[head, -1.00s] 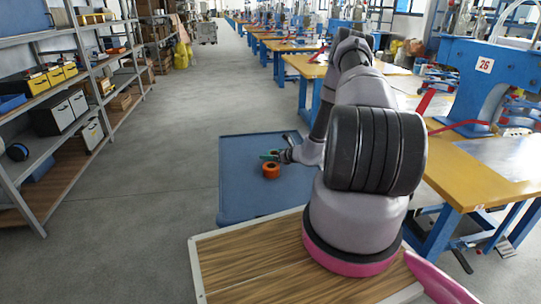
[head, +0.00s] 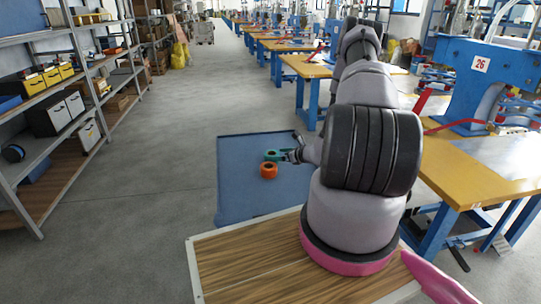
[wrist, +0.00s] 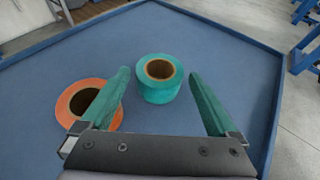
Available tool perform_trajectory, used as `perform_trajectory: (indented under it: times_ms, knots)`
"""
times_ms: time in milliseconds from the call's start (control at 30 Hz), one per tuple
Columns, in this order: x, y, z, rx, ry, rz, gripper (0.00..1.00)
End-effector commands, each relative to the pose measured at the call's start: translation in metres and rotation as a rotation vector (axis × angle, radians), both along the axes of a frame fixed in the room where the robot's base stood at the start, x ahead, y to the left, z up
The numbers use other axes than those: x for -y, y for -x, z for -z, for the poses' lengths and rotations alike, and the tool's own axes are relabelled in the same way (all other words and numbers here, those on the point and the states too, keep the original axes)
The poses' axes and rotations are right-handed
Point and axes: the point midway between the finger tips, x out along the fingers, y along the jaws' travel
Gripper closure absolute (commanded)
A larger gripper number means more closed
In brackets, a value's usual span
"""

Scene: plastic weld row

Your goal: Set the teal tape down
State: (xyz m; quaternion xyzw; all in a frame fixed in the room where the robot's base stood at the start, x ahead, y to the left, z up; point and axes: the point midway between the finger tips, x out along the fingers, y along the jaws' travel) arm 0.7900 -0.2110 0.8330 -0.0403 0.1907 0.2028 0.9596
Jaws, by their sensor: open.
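The teal tape (wrist: 160,91) stands flat on the blue table (wrist: 215,60), its round hole facing up. It also shows in the head view (head: 271,155), just left of my gripper. My gripper (wrist: 164,85) is open, with one teal finger on each side of the tape. In the wrist view there is a gap between the tape and each finger. In the head view my gripper (head: 288,155) is low over the table, near the teal tape.
An orange tape (wrist: 75,110) lies flat beside the teal one, partly behind my left finger; it also shows in the head view (head: 268,171). The rest of the blue tabletop is clear. A shelf rack (head: 75,100) stands left, and yellow workbenches (head: 480,165) stand right.

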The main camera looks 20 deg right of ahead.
Motion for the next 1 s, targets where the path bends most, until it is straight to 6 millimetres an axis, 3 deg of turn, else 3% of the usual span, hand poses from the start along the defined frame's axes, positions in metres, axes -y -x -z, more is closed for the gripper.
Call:
perform_trajectory:
  times_ms: [233, 567, 667, 833, 1000]
  knots:
    - [0.017, 0.037, -0.017, 0.0, 0.002, 0.001, 0.05]
    - [0.018, 0.045, -0.027, 0.007, 0.004, -0.015, 0.05]
    - [0.009, 0.039, -0.049, 0.032, 0.027, -0.074, 0.05]
    - [-0.026, 0.03, -0.119, 0.101, 0.106, -0.277, 0.05]
    - [-0.069, 0.038, -0.19, 0.167, 0.216, -0.508, 0.05]
